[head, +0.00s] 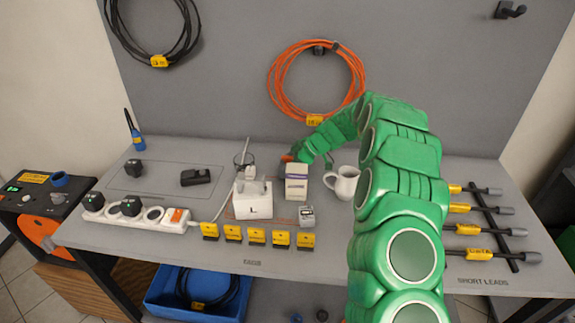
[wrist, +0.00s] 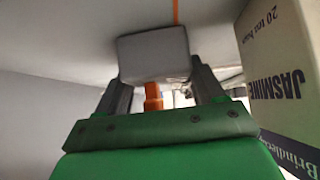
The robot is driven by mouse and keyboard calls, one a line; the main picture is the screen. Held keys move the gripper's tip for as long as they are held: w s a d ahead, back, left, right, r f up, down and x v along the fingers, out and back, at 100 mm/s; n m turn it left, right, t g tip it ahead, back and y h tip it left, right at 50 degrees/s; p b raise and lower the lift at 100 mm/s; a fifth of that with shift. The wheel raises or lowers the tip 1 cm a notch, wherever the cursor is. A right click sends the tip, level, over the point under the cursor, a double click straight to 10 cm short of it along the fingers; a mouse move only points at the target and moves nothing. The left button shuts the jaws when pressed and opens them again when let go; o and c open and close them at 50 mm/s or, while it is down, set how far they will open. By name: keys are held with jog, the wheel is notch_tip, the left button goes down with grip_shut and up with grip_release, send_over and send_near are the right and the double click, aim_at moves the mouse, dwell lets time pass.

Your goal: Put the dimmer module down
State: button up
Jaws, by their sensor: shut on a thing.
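In the wrist view a plain pale grey block, which I take to be the dimmer module (wrist: 152,54), sits between the two fingers of my gripper (wrist: 157,92). My gripper is shut on it. An orange piece shows below the block, between the fingers. In the head view my green arm reaches over the bench, and its end is behind the tea box, so the fingers and the held block cannot be made out there. Whether the block touches the surface cannot be told.
The jasmine tea box (head: 297,182) stands close to my gripper; it also shows in the wrist view (wrist: 283,75). A white jug (head: 343,184), a white box marked L (head: 252,203) and a small grey item (head: 306,216) are near. Yellow labels line the front. The bench's left rear is clearer.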

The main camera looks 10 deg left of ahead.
jog(key=shift+f, duration=0.1)
jog(key=o, duration=1.2)
jog(key=shift+o, duration=0.2)
jog(key=shift+d+r, duration=0.15)
jog(key=shift+r, duration=0.15)
jog(key=v, duration=1.1)
jog(key=shift+d+r, duration=0.2)
